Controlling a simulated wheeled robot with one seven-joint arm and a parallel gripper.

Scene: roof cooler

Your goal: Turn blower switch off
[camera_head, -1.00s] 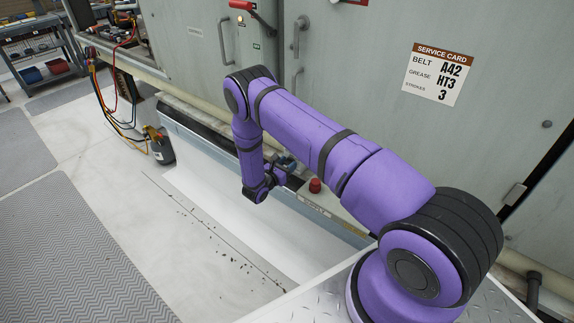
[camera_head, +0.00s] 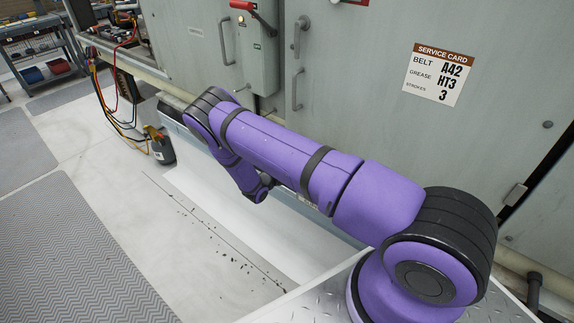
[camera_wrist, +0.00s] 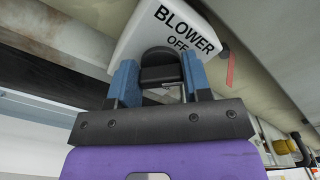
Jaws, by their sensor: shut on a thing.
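In the wrist view, a white plate (camera_wrist: 141,38) carries the black words BLOWER and OFF. A dark switch handle (camera_wrist: 161,60) stands at the plate's lower edge, just below the word OFF. My gripper (camera_wrist: 160,75) has its two blue fingers on either side of this dark part and is shut on it. The fingers hide part of the switch, and its exact turn angle is hard to tell. In the head view, my purple arm hides the gripper and the switch.
A big grey cabinet (camera_head: 380,110) stands along the back, with a red-handled lever (camera_head: 250,12) and a service card (camera_head: 438,74). A black container (camera_head: 163,150) stands on the floor at its left end. The floor mat (camera_head: 70,240) at the left is clear.

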